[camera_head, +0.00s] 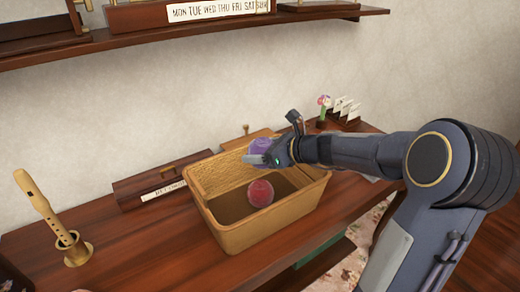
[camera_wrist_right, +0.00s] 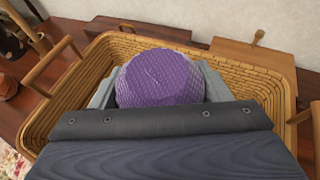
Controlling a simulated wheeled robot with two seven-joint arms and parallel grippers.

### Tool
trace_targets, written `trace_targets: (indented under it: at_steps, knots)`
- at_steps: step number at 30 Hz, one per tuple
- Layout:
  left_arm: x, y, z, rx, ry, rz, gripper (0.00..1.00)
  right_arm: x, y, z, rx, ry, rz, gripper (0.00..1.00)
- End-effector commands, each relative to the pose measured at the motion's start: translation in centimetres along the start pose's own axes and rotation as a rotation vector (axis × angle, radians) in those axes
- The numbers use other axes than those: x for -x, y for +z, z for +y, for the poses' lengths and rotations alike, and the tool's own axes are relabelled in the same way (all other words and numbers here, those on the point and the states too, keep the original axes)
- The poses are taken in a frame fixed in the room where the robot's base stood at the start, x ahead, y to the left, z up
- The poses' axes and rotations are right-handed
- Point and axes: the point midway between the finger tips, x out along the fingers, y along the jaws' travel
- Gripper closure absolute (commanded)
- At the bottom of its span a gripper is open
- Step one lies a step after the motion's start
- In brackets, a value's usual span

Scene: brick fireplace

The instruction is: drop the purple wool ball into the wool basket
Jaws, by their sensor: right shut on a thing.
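The purple wool ball (camera_wrist_right: 160,78) is between the fingers of my right gripper (camera_head: 262,158), which is shut on it. In the head view only part of the purple ball (camera_head: 264,146) shows past the gripper. The tan wool basket (camera_head: 262,235) stands on the wooden table, open at the top. In the wrist view the ball is seen against the inside of the basket (camera_wrist_right: 75,90), with the rim around it. In the head view the gripper is over the basket's far part. A red ball (camera_head: 260,193) lies inside the basket. My left gripper is not in view.
A recorder in a brass stand (camera_head: 76,251) is at the left. A dark wooden box (camera_head: 150,184) and a lighter box (camera_head: 248,139) lie behind the basket. A small flower and card holder (camera_head: 340,112) stand at the back right. A shelf (camera_head: 190,25) hangs above.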

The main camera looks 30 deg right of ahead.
Motion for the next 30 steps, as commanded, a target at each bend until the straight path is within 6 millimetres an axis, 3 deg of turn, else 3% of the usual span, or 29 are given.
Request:
trace_targets:
  at_steps: [6,7,12,22,30]
  knots:
    - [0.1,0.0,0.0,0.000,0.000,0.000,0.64,0.0,0.1,0.0,0.000,0.000,0.000,0.52]
    - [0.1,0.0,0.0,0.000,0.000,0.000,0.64,0.0,0.1,0.0,0.000,0.000,0.000,0.26]
    - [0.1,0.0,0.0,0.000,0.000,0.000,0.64,0.0,0.1,0.0,0.000,0.000,0.000,0.04]
    - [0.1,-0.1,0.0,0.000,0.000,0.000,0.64,0.5,0.1,0.0,0.000,-0.001,-0.001,0.04]
    - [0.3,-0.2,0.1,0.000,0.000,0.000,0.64,4.8,0.2,-0.1,0.001,-0.005,-0.002,0.04]
